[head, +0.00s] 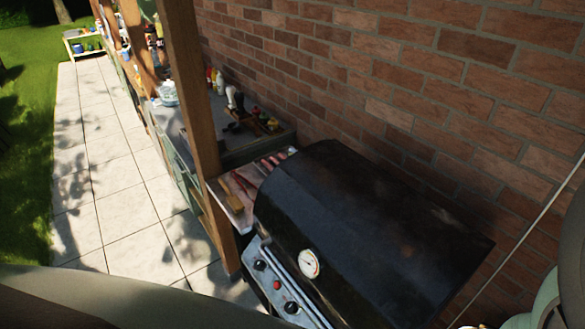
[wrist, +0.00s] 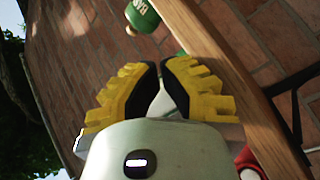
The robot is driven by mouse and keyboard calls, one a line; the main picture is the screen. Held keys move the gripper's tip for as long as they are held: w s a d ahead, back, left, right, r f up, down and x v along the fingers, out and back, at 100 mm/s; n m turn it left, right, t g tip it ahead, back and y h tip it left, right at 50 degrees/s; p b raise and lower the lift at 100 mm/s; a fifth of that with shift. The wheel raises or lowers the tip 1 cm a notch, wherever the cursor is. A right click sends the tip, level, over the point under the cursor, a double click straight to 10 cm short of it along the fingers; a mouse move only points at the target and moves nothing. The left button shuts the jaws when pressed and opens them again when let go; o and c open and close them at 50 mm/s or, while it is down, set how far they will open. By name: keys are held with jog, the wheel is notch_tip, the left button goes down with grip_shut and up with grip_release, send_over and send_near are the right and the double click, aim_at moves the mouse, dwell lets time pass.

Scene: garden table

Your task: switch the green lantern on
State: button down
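I cannot make out a green lantern for certain in either view. In the wrist view a green rounded object (wrist: 142,14) with pale lettering is cut off by the top edge, beyond my fingertips; I cannot tell what it is. My gripper (wrist: 160,68) has yellow ridged fingers with black pads. Its tips come almost together with a narrow gap, and I see nothing held between them. The gripper does not clearly show in the head view.
A black grill (head: 365,235) with a round gauge stands against the brick wall (head: 400,90). A wooden post (head: 190,90) rises beside a counter (head: 245,153) with bottles and tools. A paved path (head: 125,190) lies clear at left. A wooden beam (wrist: 235,85) runs close beside the fingers.

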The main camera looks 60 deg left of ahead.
jog(key=c, duration=1.7)
grip_release()
grip_shut()
jog(key=shift+w+f+b, duration=0.2)
jog(key=shift+w+b, duration=0.05)
jog(key=shift+b, duration=0.3)
jog(key=shift+w+r, duration=0.15)
jog(key=shift+w, duration=0.05)
jog(key=shift+w+b, duration=0.15)
jog(key=shift+b, duration=0.15)
